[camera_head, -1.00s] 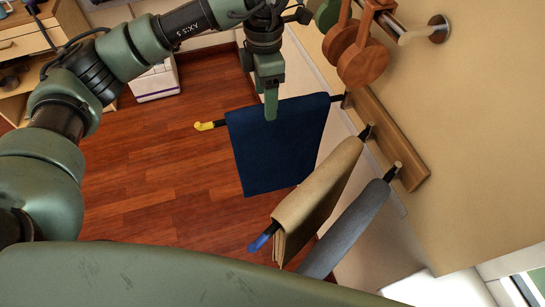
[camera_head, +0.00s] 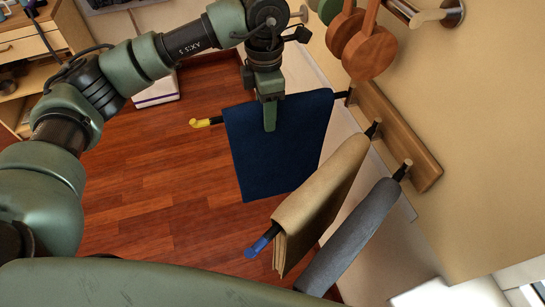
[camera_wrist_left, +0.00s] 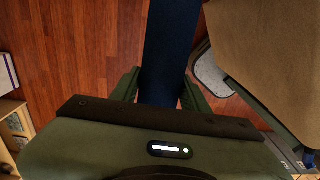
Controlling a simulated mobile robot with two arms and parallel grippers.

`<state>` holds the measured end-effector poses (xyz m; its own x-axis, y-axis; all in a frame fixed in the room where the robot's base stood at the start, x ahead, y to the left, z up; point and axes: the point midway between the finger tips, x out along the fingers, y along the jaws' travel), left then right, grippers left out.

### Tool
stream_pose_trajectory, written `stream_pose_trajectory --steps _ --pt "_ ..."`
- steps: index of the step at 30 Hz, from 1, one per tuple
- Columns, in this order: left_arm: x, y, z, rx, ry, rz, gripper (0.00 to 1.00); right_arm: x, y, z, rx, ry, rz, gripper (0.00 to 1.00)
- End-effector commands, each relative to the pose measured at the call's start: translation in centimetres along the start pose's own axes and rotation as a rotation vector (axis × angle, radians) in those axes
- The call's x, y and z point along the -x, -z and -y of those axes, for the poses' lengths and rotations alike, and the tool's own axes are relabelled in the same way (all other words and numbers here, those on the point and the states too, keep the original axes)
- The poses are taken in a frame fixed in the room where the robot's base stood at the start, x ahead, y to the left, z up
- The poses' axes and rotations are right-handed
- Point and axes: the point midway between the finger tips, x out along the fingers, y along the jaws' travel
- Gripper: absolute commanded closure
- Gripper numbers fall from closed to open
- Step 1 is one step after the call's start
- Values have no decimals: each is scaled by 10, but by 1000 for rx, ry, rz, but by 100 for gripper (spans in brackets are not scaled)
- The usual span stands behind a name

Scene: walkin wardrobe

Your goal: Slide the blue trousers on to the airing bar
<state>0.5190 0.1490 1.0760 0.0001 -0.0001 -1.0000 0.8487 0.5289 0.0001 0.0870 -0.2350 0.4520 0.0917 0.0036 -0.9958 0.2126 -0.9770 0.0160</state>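The blue trousers (camera_head: 275,165) hang folded over the airing bar, whose yellow tip (camera_head: 202,123) sticks out to their left. A short black piece of the bar shows between their right edge and the wooden wall rail (camera_head: 425,165). My left gripper (camera_head: 269,118) comes down from above on the middle of the fold. One finger lies against the near face; the other is hidden behind the cloth. In the left wrist view, the trousers (camera_wrist_left: 168,60) fill the gap between the two fingers, which press on both sides. My right gripper is not in view.
Beige trousers (camera_head: 318,200) hang on a blue-tipped bar in front, and a grey pair (camera_head: 350,235) on another beside them. Round wooden hangers (camera_head: 370,50) hang from a wall rod above right. Open floor (camera_head: 150,220) lies left of the bars.

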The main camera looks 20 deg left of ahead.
Motion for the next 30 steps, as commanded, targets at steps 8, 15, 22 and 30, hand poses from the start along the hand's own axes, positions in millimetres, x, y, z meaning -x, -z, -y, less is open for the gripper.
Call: stream_pose_trajectory --steps 8,15,22,30 --pt "0 0 0 1 0 0 100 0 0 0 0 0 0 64" --pt "1 -1 0 1 -2 3 100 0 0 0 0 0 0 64" --pt "8 -1 0 0 -2 3 100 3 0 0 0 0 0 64" --pt "18 -1 0 0 -1 3 100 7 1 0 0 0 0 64"
